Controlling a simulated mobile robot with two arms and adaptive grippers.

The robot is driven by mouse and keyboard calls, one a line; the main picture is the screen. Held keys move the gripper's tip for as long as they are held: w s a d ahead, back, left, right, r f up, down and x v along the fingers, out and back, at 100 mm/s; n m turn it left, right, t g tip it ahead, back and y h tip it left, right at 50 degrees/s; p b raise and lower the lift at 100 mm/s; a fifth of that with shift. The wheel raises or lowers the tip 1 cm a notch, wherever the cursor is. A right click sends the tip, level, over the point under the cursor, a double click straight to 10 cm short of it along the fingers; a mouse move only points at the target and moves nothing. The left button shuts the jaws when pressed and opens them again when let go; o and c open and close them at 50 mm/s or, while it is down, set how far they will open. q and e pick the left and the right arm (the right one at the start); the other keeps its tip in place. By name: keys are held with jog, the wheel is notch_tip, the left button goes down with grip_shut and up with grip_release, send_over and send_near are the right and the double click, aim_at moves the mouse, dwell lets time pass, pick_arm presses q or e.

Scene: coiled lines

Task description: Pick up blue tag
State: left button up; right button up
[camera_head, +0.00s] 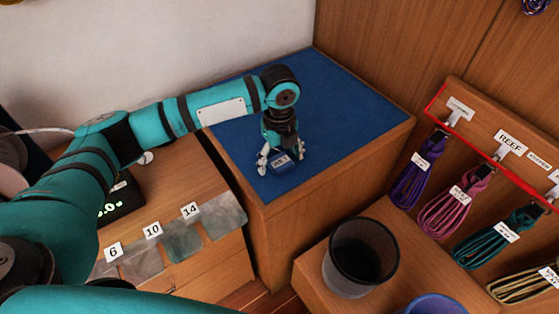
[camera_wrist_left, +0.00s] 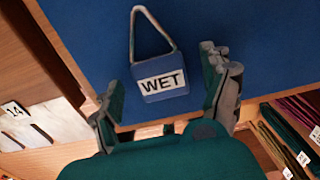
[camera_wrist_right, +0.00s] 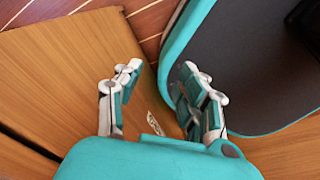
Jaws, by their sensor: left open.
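The blue tag (camera_head: 281,162) with a white "WET" label lies on the blue-topped wooden cabinet (camera_head: 340,95). In the left wrist view the tag (camera_wrist_left: 160,88) has a metal loop at its far end. My left gripper (camera_head: 278,158) points down at the tag, with its fingers apart on either side. In the left wrist view the left gripper (camera_wrist_left: 165,90) is open, and I see no finger touching the tag. My right gripper (camera_wrist_right: 160,85) shows only in its own wrist view, open and empty above wood surfaces.
A mesh bin (camera_head: 360,258) stands on a lower wooden surface at the right. Coiled cords hang from a labelled rack (camera_head: 500,140). Numbered grey pouches (camera_head: 182,245) lie on the wood left of the cabinet. The blue top is otherwise clear.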

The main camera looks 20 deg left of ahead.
pick_arm(q)
jog(key=c, duration=1.3)
jog(key=shift+o, duration=0.2)
